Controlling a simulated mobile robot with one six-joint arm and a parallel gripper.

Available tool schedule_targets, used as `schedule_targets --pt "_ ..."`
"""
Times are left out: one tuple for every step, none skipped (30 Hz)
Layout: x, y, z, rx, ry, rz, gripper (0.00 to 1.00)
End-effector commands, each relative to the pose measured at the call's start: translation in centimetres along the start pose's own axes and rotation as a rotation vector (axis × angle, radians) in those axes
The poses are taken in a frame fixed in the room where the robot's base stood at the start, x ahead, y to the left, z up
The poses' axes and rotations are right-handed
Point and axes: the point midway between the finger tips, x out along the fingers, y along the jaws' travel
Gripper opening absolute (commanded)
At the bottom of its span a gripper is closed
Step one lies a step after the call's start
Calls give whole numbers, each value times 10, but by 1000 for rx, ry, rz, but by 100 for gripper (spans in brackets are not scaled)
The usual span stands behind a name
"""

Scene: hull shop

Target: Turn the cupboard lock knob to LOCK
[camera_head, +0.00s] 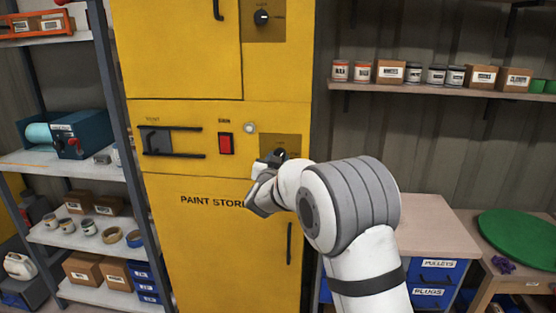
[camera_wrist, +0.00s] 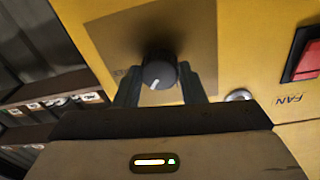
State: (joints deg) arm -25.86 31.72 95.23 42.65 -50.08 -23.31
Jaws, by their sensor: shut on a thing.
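A round dark knob (camera_wrist: 159,72) with a white pointer line sits on a brownish plate (camera_wrist: 190,30) on the yellow cupboard front. The pointer line points down and slightly left in the wrist view. My gripper (camera_wrist: 160,80) has one finger on each side of this knob and is shut on it. In the head view my gripper (camera_head: 272,160) is at the lower plate (camera_head: 291,141), and the knob there is mostly hidden behind it. The lettering by this knob cannot be read. A second black knob (camera_head: 262,17) is on an upper plate; its labels are too small to read.
Left of the lower plate are a red switch (camera_head: 226,144) marked FAN, a round pale button (camera_head: 249,127) and a black-barred panel (camera_head: 157,141). A door handle (camera_head: 289,243) is below. Shelves with tins and boxes stand on both sides.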

Motion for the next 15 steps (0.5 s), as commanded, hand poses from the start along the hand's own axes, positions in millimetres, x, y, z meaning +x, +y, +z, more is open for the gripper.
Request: schedule_targets --pt "0 0 0 -44 2 -3 14" --pt "0 0 0 -73 3 -5 14" --pt "0 0 0 -111 6 -8 14" --pt "0 1 0 -140 7 -10 14" --pt "0 1 0 -168 9 -12 14" --pt "0 1 0 -205 10 -14 14" --pt "0 1 0 -233 12 -16 14" --pt "0 1 0 -262 13 -19 14" --pt "0 1 0 -300 15 -22 14" --pt "0 2 0 -328 16 -24 14" --pt "0 2 0 -355 17 -25 14" --pt "0 2 0 -390 19 -28 14" --pt "0 2 0 -416 20 -30 14" --pt "0 2 0 -442 22 -32 14" --pt "0 2 0 -475 23 -35 14"
